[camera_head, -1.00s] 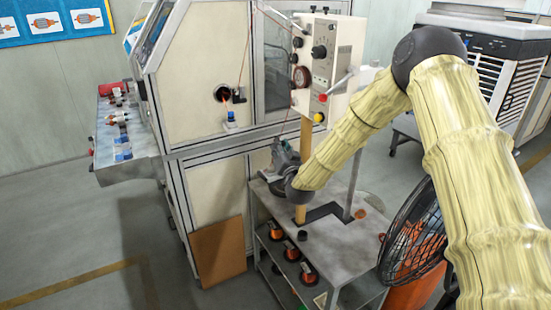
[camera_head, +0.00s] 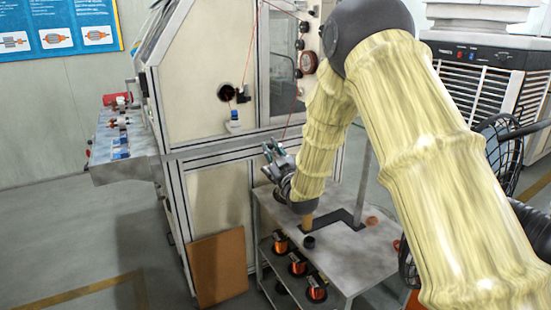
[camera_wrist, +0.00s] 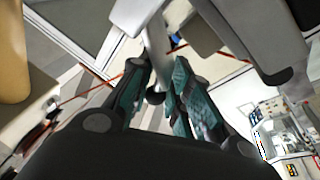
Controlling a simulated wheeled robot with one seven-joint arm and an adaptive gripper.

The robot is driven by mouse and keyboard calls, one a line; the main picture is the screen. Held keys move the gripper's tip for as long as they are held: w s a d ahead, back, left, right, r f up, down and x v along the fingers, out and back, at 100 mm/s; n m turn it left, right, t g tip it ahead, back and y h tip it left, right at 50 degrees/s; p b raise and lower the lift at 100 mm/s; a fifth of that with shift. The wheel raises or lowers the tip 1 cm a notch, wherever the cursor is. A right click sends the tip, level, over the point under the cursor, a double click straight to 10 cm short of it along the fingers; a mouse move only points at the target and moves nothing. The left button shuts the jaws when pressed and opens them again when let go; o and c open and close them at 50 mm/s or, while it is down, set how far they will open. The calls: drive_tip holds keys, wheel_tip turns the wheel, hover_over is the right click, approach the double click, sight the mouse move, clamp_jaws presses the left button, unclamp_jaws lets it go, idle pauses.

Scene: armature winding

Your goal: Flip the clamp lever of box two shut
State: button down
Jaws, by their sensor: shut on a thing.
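In the wrist view, my gripper's two teal-padded fingers (camera_wrist: 158,88) are on either side of a grey lever (camera_wrist: 154,45) with a dark round end (camera_wrist: 155,98). The lever appears to be the clamp lever, and the fingers are closed on it. The head view does not show this lever. I cannot tell from these views how far it is turned.
The winding machine (camera_head: 205,70) stands just left of my gripper. A grey cart (camera_head: 335,255) with copper spools (camera_head: 298,264) is below. A black fan (camera_head: 505,150) stands at the right, behind my arm. A brown board (camera_head: 217,265) leans against the machine.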

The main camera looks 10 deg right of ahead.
drive_tip(key=shift+a+f+n+y+b, duration=0.1)
drive_tip(key=shift+f+n+y+b, duration=0.15)
drive_tip(key=shift+n+b, duration=0.4)
drive_tip(key=shift+a+f+n+y+b, duration=0.15)
drive_tip(key=shift+n+y+b, duration=0.25)
drive_tip(key=shift+n, duration=0.35)
drive_tip(key=shift+d+r, duration=0.1)
drive_tip(key=c, duration=1.6)
unclamp_jaws()
drive_tip(key=shift+c, duration=0.2)
drive_tip(key=shift+o, duration=1.1)
drive_tip(key=shift+s+d, duration=0.1)
drive_tip(key=shift+d, duration=0.05)
drive_tip(key=shift+a, duration=0.3)
drive_tip(key=v, duration=1.2)
drive_tip(key=shift+d, duration=0.1)
